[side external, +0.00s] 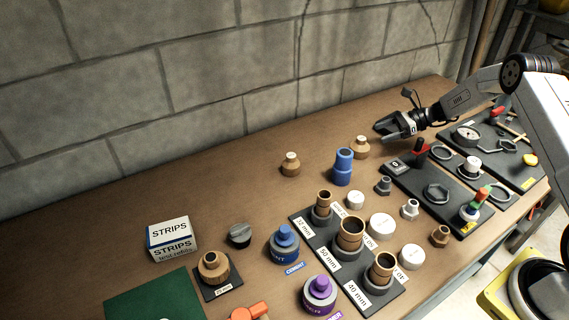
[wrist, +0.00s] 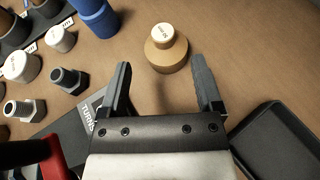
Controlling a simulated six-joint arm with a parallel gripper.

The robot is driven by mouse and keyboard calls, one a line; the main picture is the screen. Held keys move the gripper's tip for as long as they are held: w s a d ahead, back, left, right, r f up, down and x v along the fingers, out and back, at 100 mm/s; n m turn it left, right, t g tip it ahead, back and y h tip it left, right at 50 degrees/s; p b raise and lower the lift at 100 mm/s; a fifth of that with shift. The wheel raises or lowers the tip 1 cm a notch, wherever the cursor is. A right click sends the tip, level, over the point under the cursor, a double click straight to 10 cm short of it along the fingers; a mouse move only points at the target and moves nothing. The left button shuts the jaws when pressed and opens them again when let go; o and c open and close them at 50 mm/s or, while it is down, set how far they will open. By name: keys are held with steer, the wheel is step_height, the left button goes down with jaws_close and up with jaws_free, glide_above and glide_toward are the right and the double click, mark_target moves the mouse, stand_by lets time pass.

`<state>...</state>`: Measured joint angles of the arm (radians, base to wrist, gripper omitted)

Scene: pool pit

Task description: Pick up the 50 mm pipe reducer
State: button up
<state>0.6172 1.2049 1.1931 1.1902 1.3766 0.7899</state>
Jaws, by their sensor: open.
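A tan stepped pipe reducer (wrist: 167,52) with a pale label on its narrow top stands upright on the bench, just beyond my fingertips in the wrist view. A similar tan reducer (side external: 290,165) stands further left.
A blue coupling (side external: 343,168) stands close beside the nearer reducer. A dark rack (side external: 323,246) holds tan fittings labelled 32, 50 and 40 mm. White caps, grey fittings and a dark tool board (side external: 408,180) lie to the right.

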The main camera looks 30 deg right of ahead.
mark_target(361, 138)
steer(key=shift+x, duration=3.85)
steer(key=shift+w+d+f, duration=0.1)
jaws_close()
